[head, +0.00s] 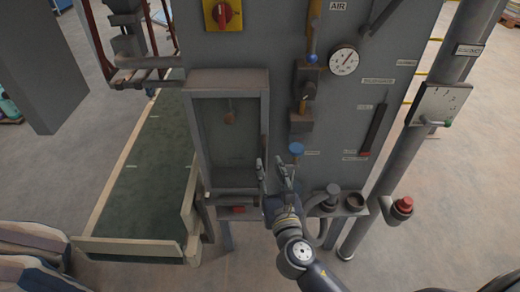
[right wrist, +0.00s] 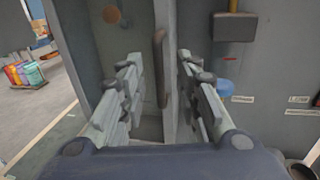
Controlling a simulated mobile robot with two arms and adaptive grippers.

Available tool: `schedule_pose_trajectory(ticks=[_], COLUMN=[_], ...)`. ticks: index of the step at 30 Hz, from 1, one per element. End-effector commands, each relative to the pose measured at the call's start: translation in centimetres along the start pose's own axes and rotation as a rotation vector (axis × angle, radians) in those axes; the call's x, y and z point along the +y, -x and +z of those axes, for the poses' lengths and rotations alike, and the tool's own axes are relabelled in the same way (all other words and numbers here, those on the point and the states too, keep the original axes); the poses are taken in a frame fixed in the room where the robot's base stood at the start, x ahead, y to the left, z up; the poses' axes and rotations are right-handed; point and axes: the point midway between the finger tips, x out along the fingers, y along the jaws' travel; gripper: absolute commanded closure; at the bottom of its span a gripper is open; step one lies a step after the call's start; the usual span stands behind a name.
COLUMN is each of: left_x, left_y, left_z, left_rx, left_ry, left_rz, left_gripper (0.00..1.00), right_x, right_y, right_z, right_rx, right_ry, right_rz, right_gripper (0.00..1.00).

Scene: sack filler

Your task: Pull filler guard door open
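The filler guard door (head: 228,78) is a grey framed panel on the front of the grey machine cabinet, and it looks closed. In the right wrist view, a brown upright bar handle (right wrist: 160,65) stands near the door's right edge (right wrist: 172,105). My right gripper (head: 274,165) is at the lower right corner of the door. In the right wrist view, my right gripper (right wrist: 158,75) is open, its two fingers apart with the handle and door edge showing between them. Contact with the handle cannot be told. My left gripper is not in view.
A pressure gauge (head: 344,62), a blue knob (head: 296,148) and valves sit on the cabinet right of the door. A red button (head: 403,205) sticks out at lower right. A green conveyor (head: 145,165) runs along the left. Striped sacks (head: 35,250) lie at lower left.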

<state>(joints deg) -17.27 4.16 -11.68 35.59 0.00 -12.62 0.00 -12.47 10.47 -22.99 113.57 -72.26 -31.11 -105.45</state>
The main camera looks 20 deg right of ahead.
Motion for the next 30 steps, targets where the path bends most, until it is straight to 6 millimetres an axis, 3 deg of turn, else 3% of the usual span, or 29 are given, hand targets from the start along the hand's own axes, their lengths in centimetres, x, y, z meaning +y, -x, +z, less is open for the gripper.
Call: schedule_pose_trajectory(ticks=[3,9,15,23,27,30], left_x=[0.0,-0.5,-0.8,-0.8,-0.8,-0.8], left_y=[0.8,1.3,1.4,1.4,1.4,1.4], left_z=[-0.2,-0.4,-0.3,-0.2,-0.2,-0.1], left_rx=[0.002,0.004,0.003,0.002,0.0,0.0], left_ry=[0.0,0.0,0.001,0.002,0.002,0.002], left_rz=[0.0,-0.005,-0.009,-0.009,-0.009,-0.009], left_gripper=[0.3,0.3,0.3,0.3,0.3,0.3], right_x=[0.0,0.0,0.0,0.0,0.0,0.0], right_y=[-2.5,-5.5,-6.7,-6.8,-6.8,-6.8], right_z=[0.3,0.1,0.0,-0.1,-0.1,-0.1], right_rx=[-0.001,0.001,0.002,0.002,0.002,0.002], right_ry=[-0.002,-0.003,-0.004,-0.004,-0.004,-0.004], right_rz=[-0.001,0.0,0.0,0.0,0.0,0.001], right_gripper=[0.69,0.69,0.69,0.69,1.0,1.0])
